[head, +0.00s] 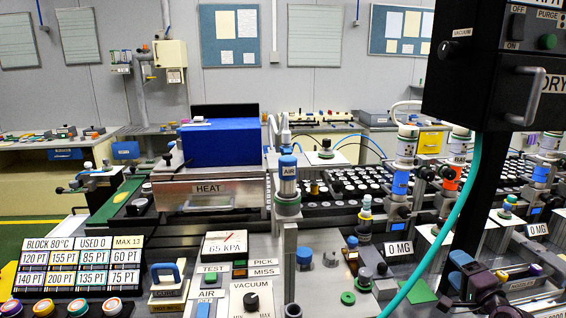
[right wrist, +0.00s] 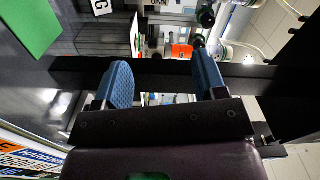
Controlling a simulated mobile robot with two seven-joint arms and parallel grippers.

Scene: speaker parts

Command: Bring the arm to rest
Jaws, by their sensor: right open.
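My right gripper (head: 458,269) is low at the right of the head view, its blue finger pads pointing left. It also shows in the right wrist view (right wrist: 163,80), with the two blue pads wide apart and nothing between them. A dark bar crosses behind the pads there; I cannot tell its distance. My right arm is mostly hidden or cut off by the lower right edge. My left gripper is not in view.
A black cabinet (head: 495,75) with a handle hangs upper right, on a dark post close to my right gripper. A teal tube (head: 460,205) runs down from it. The HEAT unit (head: 208,189), a small green plate (head: 415,291) and several fittings crowd the bench.

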